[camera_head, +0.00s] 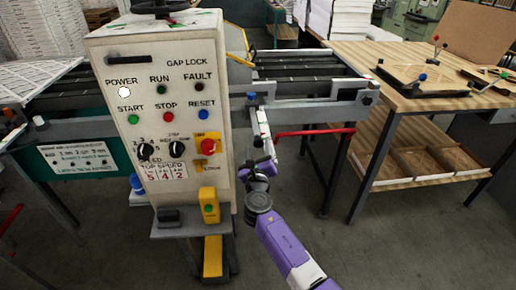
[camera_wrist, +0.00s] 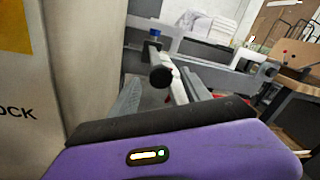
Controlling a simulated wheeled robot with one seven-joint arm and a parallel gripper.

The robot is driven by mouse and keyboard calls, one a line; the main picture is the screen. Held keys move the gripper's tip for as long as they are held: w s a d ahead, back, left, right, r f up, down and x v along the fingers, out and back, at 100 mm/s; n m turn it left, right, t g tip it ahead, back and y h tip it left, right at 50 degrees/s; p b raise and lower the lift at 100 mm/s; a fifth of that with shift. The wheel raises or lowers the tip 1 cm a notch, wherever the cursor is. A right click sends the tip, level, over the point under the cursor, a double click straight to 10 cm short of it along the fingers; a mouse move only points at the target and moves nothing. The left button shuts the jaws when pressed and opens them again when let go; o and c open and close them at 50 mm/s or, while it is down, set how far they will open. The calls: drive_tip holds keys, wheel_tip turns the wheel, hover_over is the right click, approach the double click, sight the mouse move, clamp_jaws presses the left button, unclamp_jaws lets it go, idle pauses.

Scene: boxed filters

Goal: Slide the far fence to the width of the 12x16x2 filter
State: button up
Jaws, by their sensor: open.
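My gripper (camera_head: 262,165), purple and dark, is open and empty in the head view, right of the control box and below the conveyor's front rail. Grey bars on brackets (camera_head: 310,112) run across the conveyor end, with a blue knob (camera_head: 251,96) at left and a dark knob (camera_head: 367,100) at right. I cannot tell which bar is the far fence. The wrist view shows the blue knob (camera_wrist: 154,36) and a dark rod end (camera_wrist: 160,76) just beyond my purple wrist housing; the fingertips are not clear there. I cannot make out a filter marked 12x16x2.
The control box (camera_head: 150,120) with buttons and dials stands close on the left of my gripper. A red bar (camera_head: 312,132) juts out below the rail. A wooden table (camera_head: 395,58) with a lower shelf stands at right. The floor between table and arm is clear.

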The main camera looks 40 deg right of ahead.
drive_tip(key=shift+w+d, duration=0.4)
clamp_jaws()
drive_tip(key=shift+a, duration=0.1)
idle(1.2)
